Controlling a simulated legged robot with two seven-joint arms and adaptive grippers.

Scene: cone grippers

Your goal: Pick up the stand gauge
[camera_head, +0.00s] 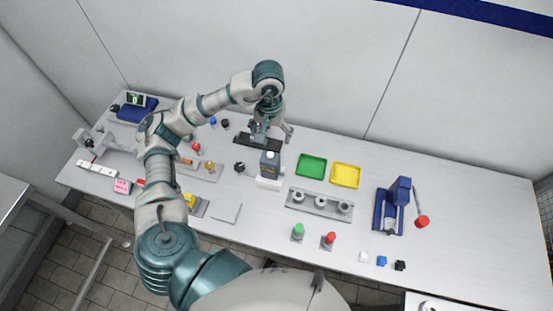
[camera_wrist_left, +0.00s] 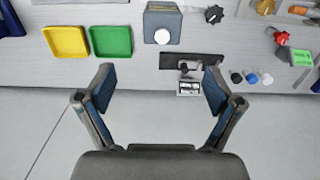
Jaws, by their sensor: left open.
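The stand gauge seems to be the item with a long black base plate (camera_head: 248,140) on the table's back part, below my left gripper (camera_head: 273,133) in the head view. In the left wrist view its black base (camera_wrist_left: 212,61) carries a small upright part with a pale, dark-marked face (camera_wrist_left: 188,87). My left gripper shows there (camera_wrist_left: 158,75) with its two fingers spread wide and nothing between them. The gauge's pale face lies just left of the right-hand finger. That finger hides a little of the base. My right gripper is not in view.
A grey-blue box with a white round top (camera_head: 270,163) stands close in front of the base. Green (camera_head: 311,166) and yellow (camera_head: 345,175) trays lie to its right. Small black and blue knobs (camera_wrist_left: 252,78) lie beside the base. A blue press (camera_head: 390,207) stands far right.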

